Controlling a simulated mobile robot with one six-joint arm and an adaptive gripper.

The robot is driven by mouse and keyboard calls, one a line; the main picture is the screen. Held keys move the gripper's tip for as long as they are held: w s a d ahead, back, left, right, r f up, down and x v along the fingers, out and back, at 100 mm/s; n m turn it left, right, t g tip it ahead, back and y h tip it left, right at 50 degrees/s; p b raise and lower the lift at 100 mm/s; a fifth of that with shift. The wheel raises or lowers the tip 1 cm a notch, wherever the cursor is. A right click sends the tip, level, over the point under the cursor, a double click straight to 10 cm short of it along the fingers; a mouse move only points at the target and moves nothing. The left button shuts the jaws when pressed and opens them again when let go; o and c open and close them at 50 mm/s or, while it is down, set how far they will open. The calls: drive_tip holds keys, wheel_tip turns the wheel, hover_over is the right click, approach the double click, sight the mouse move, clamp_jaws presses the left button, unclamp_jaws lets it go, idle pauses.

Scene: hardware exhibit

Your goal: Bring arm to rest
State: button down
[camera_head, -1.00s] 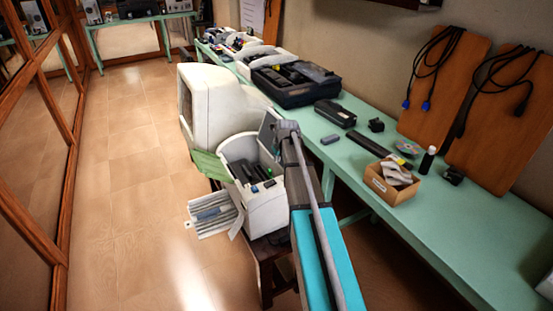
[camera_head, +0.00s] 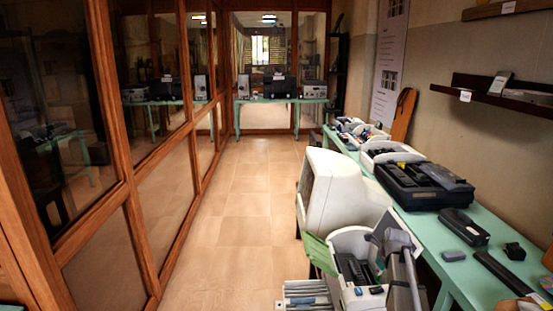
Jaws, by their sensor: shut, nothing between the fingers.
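Part of my arm (camera_head: 405,275), a grey link, shows at the lower right and runs up from the bottom edge. Its upper end overlaps the open white machine (camera_head: 352,240) in the picture. My gripper does not show; I cannot tell where it is relative to the machine or the table.
A long green table (camera_head: 432,222) runs along the right wall with a black case (camera_head: 428,188) and several devices. A white monitor (camera_head: 335,192) stands left of it. Wood-framed glass (camera_head: 100,235) lines the left. The tiled floor (camera_head: 245,205) between is clear.

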drive_tip(key=s+a+r+n+g+p, duration=0.1)
drive_tip(key=s+a+n, duration=0.8)
drive_tip(key=n, duration=0.6)
drive_tip(key=s+a+n+g+p, duration=0.1)
drive_tip(key=s+a+n+g, duration=0.1)
drive_tip(key=s+a+n, duration=0.8)
drive_tip(key=shift+s+r+n+g+p, duration=0.3)
drive_tip(key=shift+s+r+n, duration=0.1)
drive_tip(key=shift+s+n, duration=1.8)
drive_tip(key=shift+w, duration=0.25)
